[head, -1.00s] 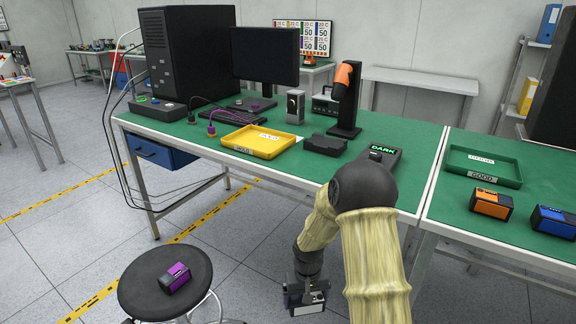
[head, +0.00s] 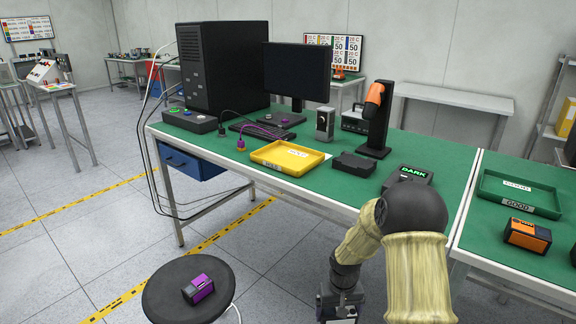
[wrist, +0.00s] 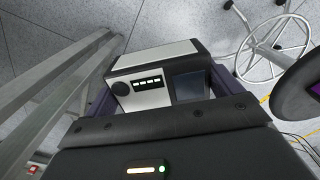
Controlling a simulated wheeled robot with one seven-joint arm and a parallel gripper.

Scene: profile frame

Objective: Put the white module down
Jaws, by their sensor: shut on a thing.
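The white module (wrist: 152,65) is in my gripper in the wrist view. It has a white top, a round dark knob, a row of small light marks and a dark panel. My gripper (head: 341,300) hangs low in front of the green table in the head view, below the tabletop. In the wrist view its fingers lie on both sides of the module, shut on it. In the head view the module is mostly hidden by the gripper and the picture's lower edge. The floor lies below the module.
A black round stool (head: 160,300) holding a purple module (head: 198,289) stands at lower left. The green table (head: 225,160) carries a yellow tray (head: 270,165), a black device reading DARK (head: 415,198) and a monitor. A green GOOD tray (head: 490,185) and orange module (head: 527,236) are at right.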

